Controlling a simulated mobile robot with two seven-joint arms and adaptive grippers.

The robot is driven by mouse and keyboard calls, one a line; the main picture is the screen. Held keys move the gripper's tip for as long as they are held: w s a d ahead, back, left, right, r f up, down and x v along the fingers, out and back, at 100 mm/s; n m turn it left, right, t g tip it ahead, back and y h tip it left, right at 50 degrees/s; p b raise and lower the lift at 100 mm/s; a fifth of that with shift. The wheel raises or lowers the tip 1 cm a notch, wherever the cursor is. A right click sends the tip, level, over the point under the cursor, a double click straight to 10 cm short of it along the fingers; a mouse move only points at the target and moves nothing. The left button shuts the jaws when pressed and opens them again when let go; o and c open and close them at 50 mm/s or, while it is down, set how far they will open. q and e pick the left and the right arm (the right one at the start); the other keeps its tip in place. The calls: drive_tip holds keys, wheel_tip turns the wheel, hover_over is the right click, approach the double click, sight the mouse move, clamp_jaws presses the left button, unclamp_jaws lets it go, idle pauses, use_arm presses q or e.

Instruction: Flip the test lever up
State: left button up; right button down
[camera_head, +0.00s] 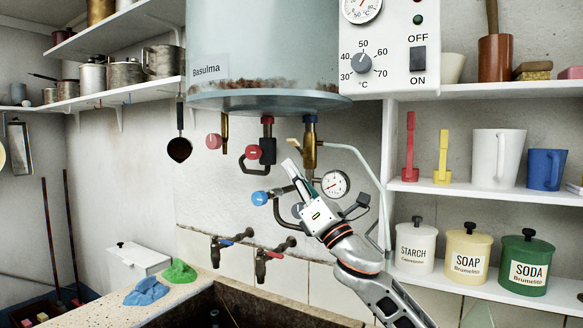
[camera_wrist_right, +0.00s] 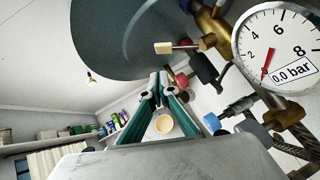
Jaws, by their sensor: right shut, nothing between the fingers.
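The test lever is a small beige lever (camera_head: 294,142) on the brass valve (camera_head: 310,130) under the boiler. It sticks out to the left of the valve. In the right wrist view the lever (camera_wrist_right: 178,46) shows above the fingertips, with a visible gap. My right gripper (camera_head: 290,168) is shut and empty, pointing up and left just below the lever; its fingers also show in the wrist view (camera_wrist_right: 158,88). My left gripper is not in view.
A pressure gauge (camera_head: 335,184) reading 0.0 bar is close beside my right gripper. A red-knobbed valve (camera_head: 253,152) and a blue-knobbed valve (camera_head: 260,198) are to its left. The boiler (camera_head: 265,50) hangs above. The stone trough (camera_head: 190,300) with two taps lies below.

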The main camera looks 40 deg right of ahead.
drive_tip(key=a+b+v, duration=0.1)
drive_tip(key=v, duration=0.8)
drive_tip(key=shift+s+b, duration=0.3)
drive_tip(key=shift+s, duration=0.05)
drive_tip(key=shift+r, duration=0.1)
